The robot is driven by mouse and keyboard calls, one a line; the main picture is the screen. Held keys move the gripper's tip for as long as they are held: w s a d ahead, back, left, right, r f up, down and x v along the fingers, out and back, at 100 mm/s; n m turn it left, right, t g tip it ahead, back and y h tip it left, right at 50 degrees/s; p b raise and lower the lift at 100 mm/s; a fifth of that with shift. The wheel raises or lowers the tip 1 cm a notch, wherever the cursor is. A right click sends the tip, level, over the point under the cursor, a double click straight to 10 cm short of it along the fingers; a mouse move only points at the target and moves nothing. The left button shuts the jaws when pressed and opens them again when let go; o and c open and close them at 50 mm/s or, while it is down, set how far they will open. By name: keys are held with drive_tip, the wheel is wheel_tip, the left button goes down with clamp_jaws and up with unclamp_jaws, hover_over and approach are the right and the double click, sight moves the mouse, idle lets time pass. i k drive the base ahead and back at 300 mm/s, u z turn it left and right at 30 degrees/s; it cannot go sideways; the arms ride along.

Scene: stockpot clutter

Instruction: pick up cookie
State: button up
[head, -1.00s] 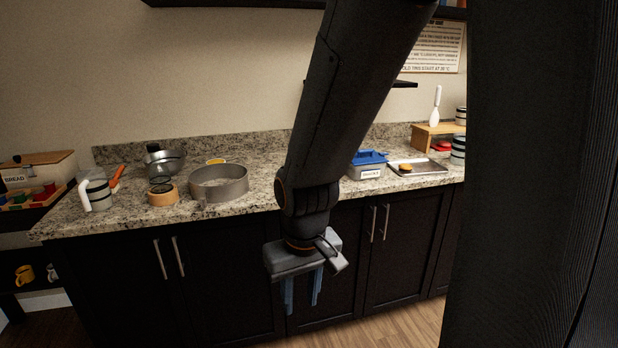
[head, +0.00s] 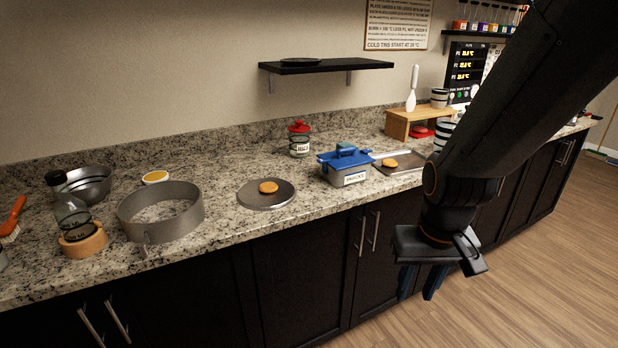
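One cookie (head: 268,187), round and golden brown, lies on a round grey metal plate (head: 266,201) in the middle of the counter. A second similar cookie (head: 389,163) lies on a rectangular metal tray (head: 408,167) further right. My gripper (head: 420,283) hangs in front of the cabinets at the right, below counter height, pointing down. Its two blue fingers are apart and nothing shows between them. It is well away from both cookies.
A blue-lidded box (head: 345,174) stands between the plate and tray. A red-lidded jar (head: 299,140) is behind. A large metal ring (head: 160,225) and a bottle in a wooden holder (head: 84,240) stand left. A black shelf (head: 325,67) hangs above. Granite in front of the plate is clear.

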sight(268, 187)
drive_tip(key=z, duration=0.25)
drive_tip(key=i, duration=0.7)
drive_tip(key=u, duration=0.5)
drive_tip(key=i, duration=0.7)
drive_tip(key=u, duration=0.7)
